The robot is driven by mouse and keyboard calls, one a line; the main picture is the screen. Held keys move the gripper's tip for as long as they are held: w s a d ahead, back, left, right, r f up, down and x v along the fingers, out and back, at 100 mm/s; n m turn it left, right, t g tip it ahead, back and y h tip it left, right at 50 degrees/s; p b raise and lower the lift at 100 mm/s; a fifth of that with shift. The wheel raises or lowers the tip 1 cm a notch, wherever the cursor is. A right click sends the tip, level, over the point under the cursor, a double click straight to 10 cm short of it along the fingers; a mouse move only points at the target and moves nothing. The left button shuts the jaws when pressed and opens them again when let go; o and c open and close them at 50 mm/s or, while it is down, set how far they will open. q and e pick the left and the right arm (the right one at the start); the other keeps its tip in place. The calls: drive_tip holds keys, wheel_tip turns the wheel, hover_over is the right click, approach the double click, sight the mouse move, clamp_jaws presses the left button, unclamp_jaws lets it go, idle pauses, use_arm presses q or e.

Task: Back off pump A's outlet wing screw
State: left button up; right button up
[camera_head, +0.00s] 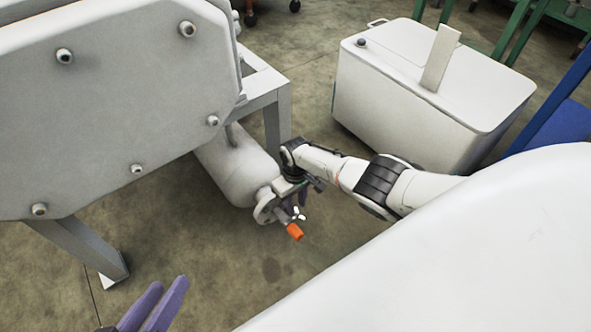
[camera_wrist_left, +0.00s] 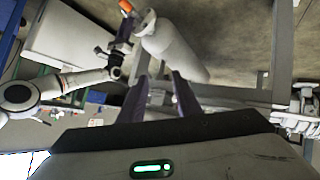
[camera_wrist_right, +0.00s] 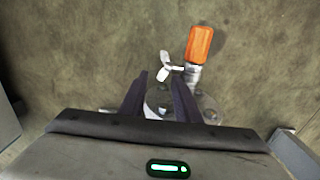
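Pump A, as it appears, is a white cylinder (camera_head: 237,165) with a round flange (camera_head: 264,206) at its near end; the left wrist view shows it too (camera_wrist_left: 175,45). A pale three-winged screw (camera_head: 299,213) sits on the fitting at that end, beside an orange cap or handle (camera_head: 295,231). In the right wrist view the wing screw (camera_wrist_right: 168,66) lies just beyond my right fingertips, roughly between their lines. My right gripper (camera_wrist_right: 160,76) is open and empty, over the flange; contact cannot be told. My left gripper (camera_head: 163,305) is open and empty, low at the left, away from the screw.
A large white housing (camera_head: 110,90) on a metal frame (camera_head: 277,120) stands at the left, beside and over the cylinder. A white cabinet (camera_head: 430,85) stands behind my right arm. A blue frame (camera_head: 560,115) is at the far right. The concrete floor below the fitting is clear.

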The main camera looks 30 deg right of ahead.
drive_tip(key=shift+f, duration=0.15)
clamp_jaws()
drive_tip(key=shift+s+p, duration=0.1)
drive_tip(key=shift+p, duration=0.2)
